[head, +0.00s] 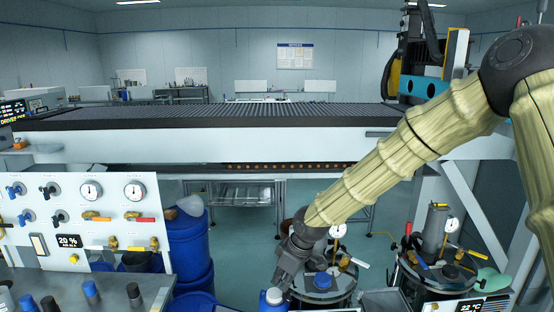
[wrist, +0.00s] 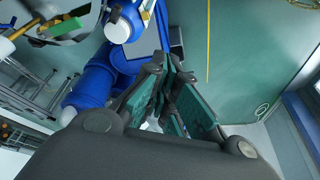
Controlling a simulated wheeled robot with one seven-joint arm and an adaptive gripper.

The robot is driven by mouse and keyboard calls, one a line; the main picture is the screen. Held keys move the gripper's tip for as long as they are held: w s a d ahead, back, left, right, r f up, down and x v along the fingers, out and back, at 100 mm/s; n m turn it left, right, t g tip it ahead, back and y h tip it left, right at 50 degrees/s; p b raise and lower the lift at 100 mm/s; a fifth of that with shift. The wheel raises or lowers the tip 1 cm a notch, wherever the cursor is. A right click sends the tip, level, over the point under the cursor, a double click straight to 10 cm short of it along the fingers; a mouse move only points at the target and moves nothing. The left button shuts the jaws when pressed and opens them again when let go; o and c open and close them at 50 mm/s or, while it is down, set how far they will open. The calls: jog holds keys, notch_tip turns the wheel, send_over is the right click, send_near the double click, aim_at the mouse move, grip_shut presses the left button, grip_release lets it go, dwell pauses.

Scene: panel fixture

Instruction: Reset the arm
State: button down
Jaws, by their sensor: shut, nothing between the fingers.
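My gripper (head: 283,284) hangs at the lower middle of the head view, at the end of my arm in its ribbed tan sleeve, pointing down. In the wrist view its teal-padded fingers (wrist: 170,75) meet at the tips, shut with nothing between them. My arm reaches from the upper right down to the middle.
A panel (head: 85,222) with gauges, valves and a "20 %" display stands at the left. Blue barrels (head: 190,245) stand beside it. A long machine bed (head: 230,118) crosses behind.

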jog(key=s+d+f+m+g, duration=0.1)
jog(key=s+d+f+m, duration=0.1)
jog(key=s+f, duration=0.5)
jog(key=s+d+f+m, duration=0.1)
jog(key=s+f+m, duration=0.15)
jog(key=f, duration=0.85)
jog(key=s+d+f+m+h+b, duration=0.1)
jog(key=s+d+f+m, duration=0.2)
jog(key=s+d+f, duration=0.35)
jog(key=s+d+f+m+b, duration=0.1)
jog(key=s+d+f+m, duration=0.15)
jog(key=s+f, duration=0.7)
jog(key=s+d+f+m+h, duration=0.1)
jog(key=s+d, duration=0.3)
jog(key=s, duration=0.3)
jog(key=s+d+m+h, duration=0.1)
jog(key=s+d, duration=0.4)
jog(key=s, duration=0.2)
jog(key=shift+s+d+f+m+g+h, duration=0.25)
jog(key=shift+s+f+m+g+h, duration=0.05)
jog(key=shift+f+m+g, duration=0.1)
